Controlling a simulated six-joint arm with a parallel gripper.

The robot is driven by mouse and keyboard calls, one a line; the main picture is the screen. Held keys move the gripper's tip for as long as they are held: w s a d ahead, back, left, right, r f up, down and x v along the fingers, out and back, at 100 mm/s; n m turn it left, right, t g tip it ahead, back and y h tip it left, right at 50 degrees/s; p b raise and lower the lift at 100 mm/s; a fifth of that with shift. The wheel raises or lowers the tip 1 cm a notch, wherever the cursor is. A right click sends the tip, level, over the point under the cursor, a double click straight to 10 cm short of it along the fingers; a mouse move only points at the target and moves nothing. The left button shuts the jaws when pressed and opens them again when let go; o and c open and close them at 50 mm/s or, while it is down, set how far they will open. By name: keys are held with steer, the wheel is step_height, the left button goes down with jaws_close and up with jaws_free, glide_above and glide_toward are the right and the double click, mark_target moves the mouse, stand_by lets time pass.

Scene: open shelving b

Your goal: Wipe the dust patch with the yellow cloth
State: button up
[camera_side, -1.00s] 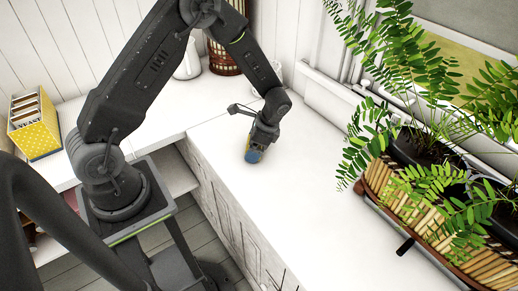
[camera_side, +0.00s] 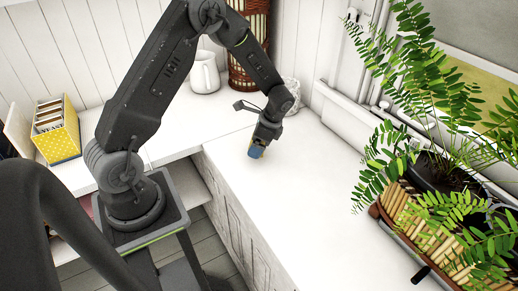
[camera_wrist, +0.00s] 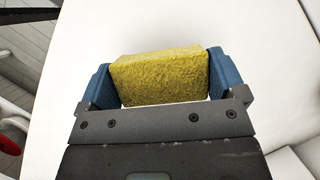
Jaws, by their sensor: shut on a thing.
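My gripper (camera_wrist: 160,80) is shut on the yellow cloth (camera_wrist: 160,76), which looks like a thick yellow block between the two blue fingers in the wrist view. In the side view my gripper (camera_side: 256,151) points down at the white counter (camera_side: 300,190), near its left edge. The cloth is mostly hidden there by the fingers. I cannot tell whether the cloth touches the counter. No dust patch can be made out on the counter in either view.
A planter basket (camera_side: 405,215) with leafy green plants stands along the right side. A white jug (camera_side: 205,72), a wicker vase (camera_side: 249,45) and a yellow dotted box (camera_side: 57,130) stand at the back. The middle of the counter is clear.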

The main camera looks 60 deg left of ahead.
steer(key=shift+r, duration=2.6)
